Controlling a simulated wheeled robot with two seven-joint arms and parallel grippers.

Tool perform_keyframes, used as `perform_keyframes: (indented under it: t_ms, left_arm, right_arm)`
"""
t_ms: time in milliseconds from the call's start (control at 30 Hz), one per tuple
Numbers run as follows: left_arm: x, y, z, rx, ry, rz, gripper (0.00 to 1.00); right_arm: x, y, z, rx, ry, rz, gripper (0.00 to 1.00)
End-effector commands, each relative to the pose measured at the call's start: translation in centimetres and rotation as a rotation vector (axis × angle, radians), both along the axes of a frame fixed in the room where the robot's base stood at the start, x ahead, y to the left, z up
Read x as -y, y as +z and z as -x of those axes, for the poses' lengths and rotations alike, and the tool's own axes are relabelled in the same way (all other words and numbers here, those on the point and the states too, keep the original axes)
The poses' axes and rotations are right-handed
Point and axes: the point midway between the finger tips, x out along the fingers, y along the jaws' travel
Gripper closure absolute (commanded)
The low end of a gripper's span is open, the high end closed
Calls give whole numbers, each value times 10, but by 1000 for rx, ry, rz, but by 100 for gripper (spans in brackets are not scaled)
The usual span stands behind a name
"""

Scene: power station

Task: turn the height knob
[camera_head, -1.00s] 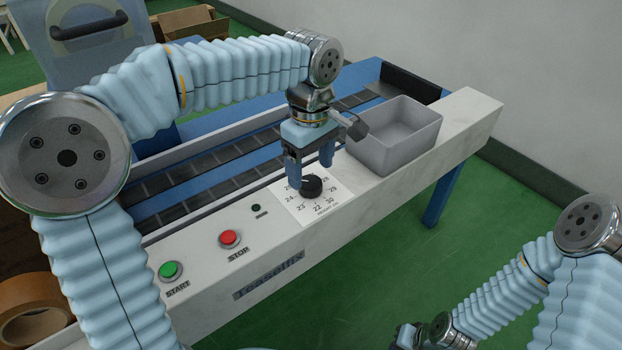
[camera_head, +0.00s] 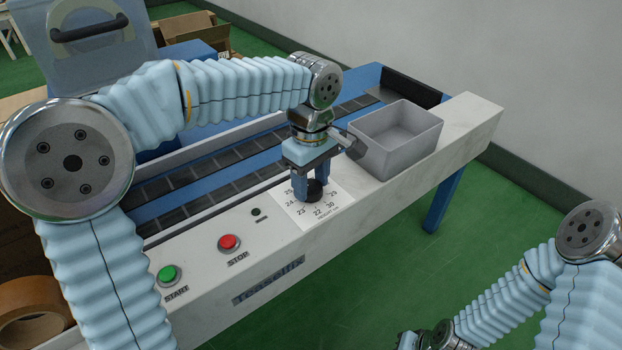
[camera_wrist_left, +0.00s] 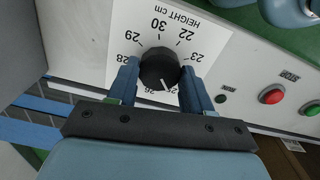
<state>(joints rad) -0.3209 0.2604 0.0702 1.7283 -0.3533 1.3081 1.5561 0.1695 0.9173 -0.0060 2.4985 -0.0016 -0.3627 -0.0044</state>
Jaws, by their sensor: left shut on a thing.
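The black height knob (camera_head: 313,190) sits on a white dial plate (camera_head: 331,211) with numbers, on the front panel of the machine. My left gripper (camera_head: 307,192) points down over the knob, its two fingers on either side of it and shut on it. In the left wrist view the knob (camera_wrist_left: 159,69) lies between the two blue fingers (camera_wrist_left: 159,85). Its white pointer line faces the gripper's palm, near a partly hidden number about 26. My right gripper (camera_head: 428,337) is only partly in view at the bottom edge, and its fingers cannot be made out.
A conveyor (camera_head: 190,180) runs behind. Green floor is free in front.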

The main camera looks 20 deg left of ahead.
Motion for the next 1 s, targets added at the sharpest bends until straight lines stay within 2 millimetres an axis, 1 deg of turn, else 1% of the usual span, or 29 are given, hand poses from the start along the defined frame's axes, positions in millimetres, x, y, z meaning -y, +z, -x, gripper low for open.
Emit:
perform_keyframes:
  t_ms: [167,367,567,1000]
  left_arm:
    - [0,1,0,-1,-23,0,80]
    - [0,2,0,-1,-110,0,80]
    - [-1,3,0,-1,-268,0,80]
    - [-1,3,0,-2,-687,-1,80]
  right_arm:
    - [0,2,0,0,1,-1,100]
    - [-2,8,1,-1,4,-3,100]
    - [-5,17,2,-3,8,-7,100]
    - [-11,37,5,-9,20,-17,100]
